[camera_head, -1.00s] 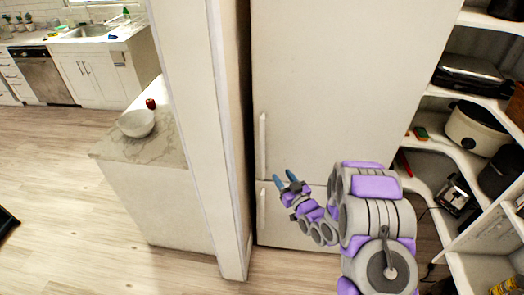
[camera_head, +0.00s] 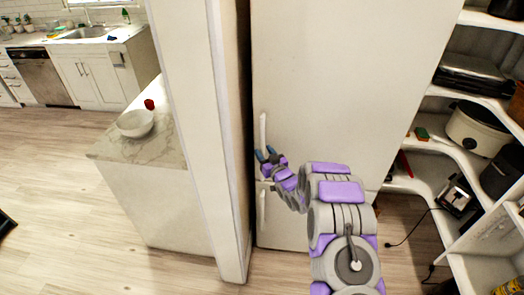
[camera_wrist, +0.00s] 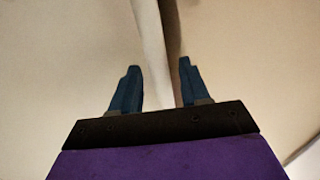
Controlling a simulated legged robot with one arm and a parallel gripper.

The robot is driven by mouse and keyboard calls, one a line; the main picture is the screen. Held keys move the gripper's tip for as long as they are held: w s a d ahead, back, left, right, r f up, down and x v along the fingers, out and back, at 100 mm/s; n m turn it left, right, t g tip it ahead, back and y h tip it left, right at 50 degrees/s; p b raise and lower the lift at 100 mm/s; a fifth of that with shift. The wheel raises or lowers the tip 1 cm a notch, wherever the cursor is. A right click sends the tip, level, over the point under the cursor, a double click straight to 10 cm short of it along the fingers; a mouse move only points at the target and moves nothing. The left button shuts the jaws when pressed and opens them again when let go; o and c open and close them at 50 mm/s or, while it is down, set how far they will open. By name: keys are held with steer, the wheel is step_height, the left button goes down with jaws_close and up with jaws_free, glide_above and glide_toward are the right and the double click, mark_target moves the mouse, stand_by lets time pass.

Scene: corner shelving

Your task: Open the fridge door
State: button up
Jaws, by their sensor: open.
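The white fridge (camera_head: 345,85) stands beside a white wall end, with its upper and lower doors shut. The upper door's vertical handle (camera_head: 263,127) is at its left edge, and the lower door's handle (camera_head: 261,208) is below it. My gripper (camera_head: 265,152) is open and empty at the lower end of the upper handle. In the wrist view, the blue fingers of my gripper (camera_wrist: 159,66) are apart, and the pale handle bar (camera_wrist: 150,35) runs down between them in the picture. I cannot tell whether the fingers touch it.
The white wall end (camera_head: 195,130) stands close left of the fridge. A counter (camera_head: 160,150) with a white bowl (camera_head: 136,124) is farther left. Corner shelves (camera_head: 430,170) with a slow cooker (camera_head: 475,127) and toaster (camera_head: 455,197) are at the right. Wood floor (camera_head: 60,190) is free at the left.

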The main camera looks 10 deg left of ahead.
steer(key=shift+x, duration=1.15)
steer(key=shift+c, duration=0.4)
jaws_close()
